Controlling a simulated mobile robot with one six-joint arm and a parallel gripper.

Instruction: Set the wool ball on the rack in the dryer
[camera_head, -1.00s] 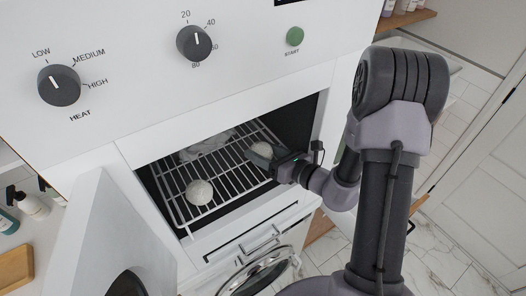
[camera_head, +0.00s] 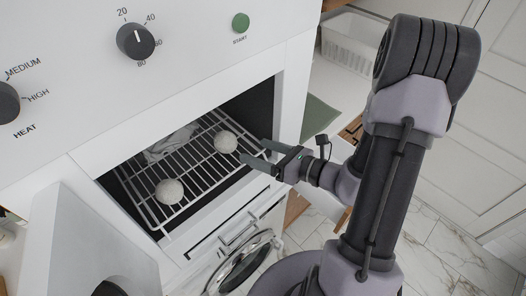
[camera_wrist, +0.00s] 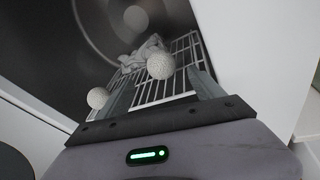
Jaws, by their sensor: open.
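Two pale wool balls sit on the wire rack (camera_head: 188,200) inside the open dryer. One ball (camera_head: 169,191) is toward the front left of the rack; the other ball (camera_head: 225,142) is toward the right, near my gripper. My gripper (camera_head: 258,154) is open and empty at the right side of the dryer opening, its fingers pointing at the right ball but apart from it. In the wrist view the nearer ball (camera_wrist: 160,66) shows beyond the fingers, and the other ball (camera_wrist: 98,97) is at the left.
A crumpled grey cloth (camera_head: 172,144) lies toward the back of the rack. The open dryer door (camera_head: 85,245) stands at the left. A round metal-rimmed door (camera_head: 240,262) is below. A white basket (camera_head: 352,42) sits at the upper right.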

